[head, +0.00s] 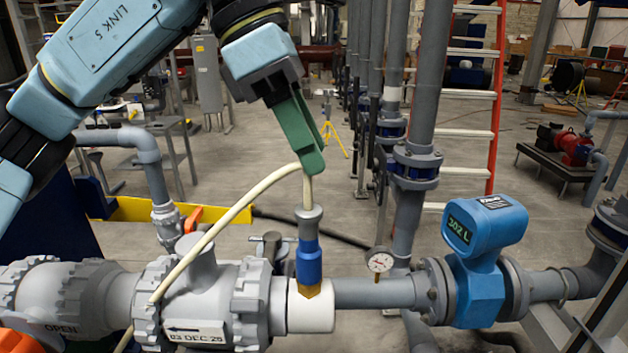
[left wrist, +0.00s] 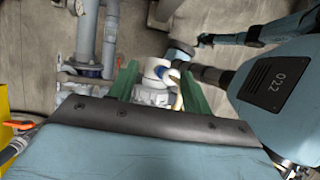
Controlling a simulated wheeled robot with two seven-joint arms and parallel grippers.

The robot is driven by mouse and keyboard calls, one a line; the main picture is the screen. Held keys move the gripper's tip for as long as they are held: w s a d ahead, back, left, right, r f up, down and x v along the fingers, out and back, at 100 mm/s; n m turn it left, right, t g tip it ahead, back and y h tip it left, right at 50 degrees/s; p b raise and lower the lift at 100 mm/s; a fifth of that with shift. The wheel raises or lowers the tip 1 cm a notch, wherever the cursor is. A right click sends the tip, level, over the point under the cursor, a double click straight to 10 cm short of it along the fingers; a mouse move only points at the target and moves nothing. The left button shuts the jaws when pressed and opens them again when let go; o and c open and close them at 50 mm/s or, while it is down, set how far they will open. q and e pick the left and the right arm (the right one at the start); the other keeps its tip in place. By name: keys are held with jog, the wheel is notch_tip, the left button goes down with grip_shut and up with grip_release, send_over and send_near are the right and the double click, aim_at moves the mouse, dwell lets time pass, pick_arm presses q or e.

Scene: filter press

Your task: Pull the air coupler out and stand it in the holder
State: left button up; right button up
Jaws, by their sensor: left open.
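The air coupler (head: 308,255) is a blue sleeve with a grey top and a brass lower end. It stands upright in a white fitting (head: 311,312) on the grey pipe line. A cream hose (head: 228,218) leaves its top and loops down to the left. My left gripper (head: 312,165) has green fingers and is above the coupler, beside the hose's upper end, not gripping the coupler. In the left wrist view the two fingers are apart, with the white fitting and a bit of blue between them. I cannot make out the holder. My right gripper is not visible.
A pressure gauge (head: 379,262) and a blue flow meter (head: 478,260) reading 302 L sit on the pipe to the right. A large grey valve body (head: 200,290) and an orange handle (head: 193,218) are to the left. Vertical pipes (head: 428,90) stand behind.

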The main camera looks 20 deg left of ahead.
aim_at(309, 249)
pick_arm(q)
jog(key=s+f+y, duration=0.1)
jog(key=y, duration=0.1)
jog(key=s+d+f+y, duration=0.1)
jog(key=f+y, duration=0.1)
jog(key=shift+s+d+f+y+p, duration=0.1)
jog(key=shift+s+f+y+p, duration=0.1)
jog(key=shift+s+y+p, duration=0.15)
jog(key=shift+s+f, duration=0.15)
jog(key=shift+f, duration=0.05)
notch_tip(309, 249, down, 8)
jog(key=b, duration=0.5)
jog(key=shift+r+b, duration=0.1)
jog(key=shift+b, duration=0.25)
jog(key=shift+f+b, duration=0.55)
jog(key=shift+f, duration=0.15)
